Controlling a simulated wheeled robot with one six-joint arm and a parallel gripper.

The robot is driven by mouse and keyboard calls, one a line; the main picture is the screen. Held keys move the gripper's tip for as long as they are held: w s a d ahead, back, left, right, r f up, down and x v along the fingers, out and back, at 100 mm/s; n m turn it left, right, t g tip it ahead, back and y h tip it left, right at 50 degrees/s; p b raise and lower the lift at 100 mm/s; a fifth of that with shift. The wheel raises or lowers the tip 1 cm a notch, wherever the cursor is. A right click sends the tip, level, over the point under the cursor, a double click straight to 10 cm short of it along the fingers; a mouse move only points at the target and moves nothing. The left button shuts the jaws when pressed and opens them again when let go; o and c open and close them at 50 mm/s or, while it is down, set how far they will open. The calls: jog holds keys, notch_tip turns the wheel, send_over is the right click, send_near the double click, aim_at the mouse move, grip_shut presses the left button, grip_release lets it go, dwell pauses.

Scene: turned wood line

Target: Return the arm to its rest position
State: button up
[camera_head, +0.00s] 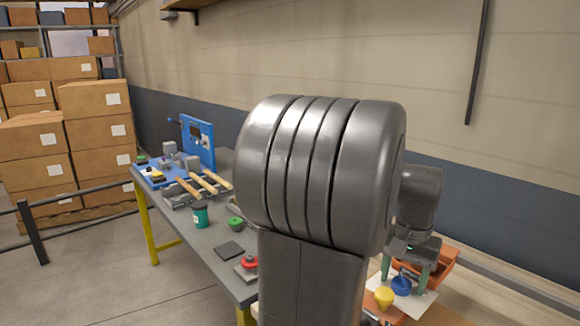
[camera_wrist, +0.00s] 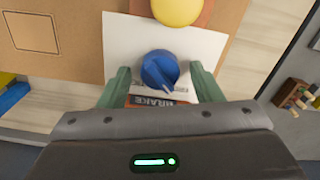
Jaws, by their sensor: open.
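My gripper (camera_head: 404,272) is open, with its green fingers pointing down at the right of the head view. It also shows in the wrist view (camera_wrist: 161,84), the fingers spread apart. A blue round piece (camera_wrist: 158,68) with a small stem lies on a white sheet (camera_wrist: 122,40), between and just beyond the fingertips in the picture. The blue piece also shows below the gripper in the head view (camera_head: 401,287). I cannot tell whether a finger touches it. My arm is bent, and its large dark joint hides the middle of the head view.
A yellow round piece (camera_head: 384,297) is beside the blue one. An orange bin (camera_head: 441,265) stands behind the gripper. A grey workbench (camera_head: 222,262) at left holds tools, a teal cup (camera_head: 200,215) and a blue panel (camera_head: 198,140). A wall runs behind; boxes (camera_head: 95,110) stand far left.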

jog(key=m+b, duration=0.4)
jog(key=m, duration=0.3)
jog(key=shift+f, duration=0.15)
jog(key=shift+m+b, duration=0.6)
jog(key=shift+m, duration=0.5)
jog(key=shift+s+r, duration=0.1)
jog(key=shift+r, duration=0.15)
